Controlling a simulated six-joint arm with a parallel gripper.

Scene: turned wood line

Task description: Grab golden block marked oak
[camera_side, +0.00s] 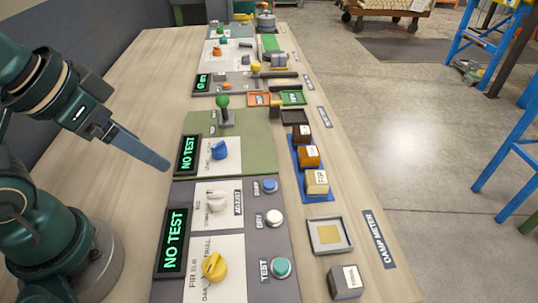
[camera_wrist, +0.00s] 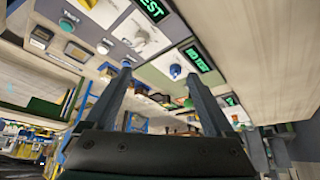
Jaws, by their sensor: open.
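A golden-orange block (camera_side: 309,157) with a pale label on top sits in the middle of a blue tray (camera_side: 322,199) in the side view; its lettering is too small to read. A dark brown block (camera_side: 302,137) is behind it. A pale cream block (camera_side: 317,184), whose label seems to read FIR, is in front. My gripper (camera_side: 164,165) is in the air at the left, beyond the panels from the blocks and well apart from them. In the wrist view my gripper (camera_wrist: 158,73) has its two fingers wide apart with nothing held between them.
Panels with knobs, buttons and green NO TEST displays (camera_side: 172,240) lie between my gripper and the tray. A green-topped lever (camera_side: 223,103) stands up behind. A square grey dish (camera_side: 345,247) and a grey block (camera_side: 345,283) are in front of the tray. The table's left side is bare.

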